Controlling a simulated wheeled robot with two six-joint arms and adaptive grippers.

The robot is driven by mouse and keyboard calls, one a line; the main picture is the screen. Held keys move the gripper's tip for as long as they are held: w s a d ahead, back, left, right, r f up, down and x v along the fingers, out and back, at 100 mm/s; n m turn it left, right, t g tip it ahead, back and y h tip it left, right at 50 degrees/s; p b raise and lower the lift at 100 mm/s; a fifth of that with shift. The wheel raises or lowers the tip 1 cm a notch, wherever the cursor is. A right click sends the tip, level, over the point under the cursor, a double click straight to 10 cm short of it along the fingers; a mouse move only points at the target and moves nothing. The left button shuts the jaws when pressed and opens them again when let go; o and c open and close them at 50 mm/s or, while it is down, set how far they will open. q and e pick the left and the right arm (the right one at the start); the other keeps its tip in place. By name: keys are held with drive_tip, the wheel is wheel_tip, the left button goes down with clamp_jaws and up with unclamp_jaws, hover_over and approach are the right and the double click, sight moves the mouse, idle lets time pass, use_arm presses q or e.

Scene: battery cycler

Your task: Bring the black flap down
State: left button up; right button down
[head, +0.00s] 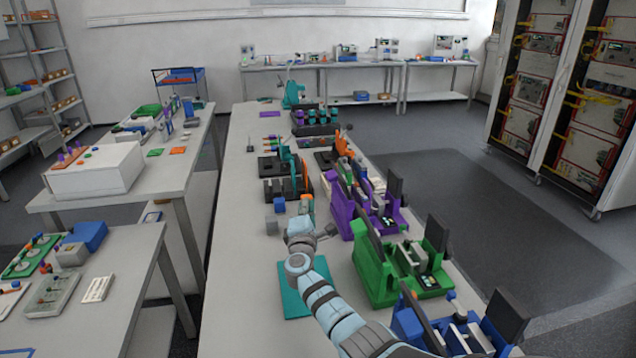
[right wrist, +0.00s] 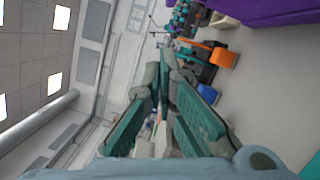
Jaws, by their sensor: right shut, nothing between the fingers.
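Black flaps stand raised on three fixtures at the right side of the long table in the head view: one on the purple fixture (head: 343,212), one on the green fixture (head: 372,284) and one on the blue fixture (head: 405,326). The right-hand upright panels are the black flap on purple (head: 393,190), the one on green (head: 436,234) and the one on blue (head: 506,316). I cannot tell which one the task means. My right gripper (head: 304,212) is left of the purple fixture, apart from the flaps. Its fingers (right wrist: 165,62) are shut and empty. My left gripper is out of view.
A teal mat (head: 290,292) lies on the table left of the green fixture. A small blue block (head: 279,204) and a grey block (head: 272,226) sit left of my right gripper. Black stands and an orange device (head: 343,146) are farther back. The table's left strip is clear.

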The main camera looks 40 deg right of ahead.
drive_tip(key=w+d+f+b, duration=0.2)
drive_tip(key=w+d+b, duration=0.2)
drive_tip(key=w+b, duration=0.25)
drive_tip(key=d+r+b, duration=0.3)
drive_tip(key=d, duration=0.2)
drive_tip(key=shift+d, duration=0.3)
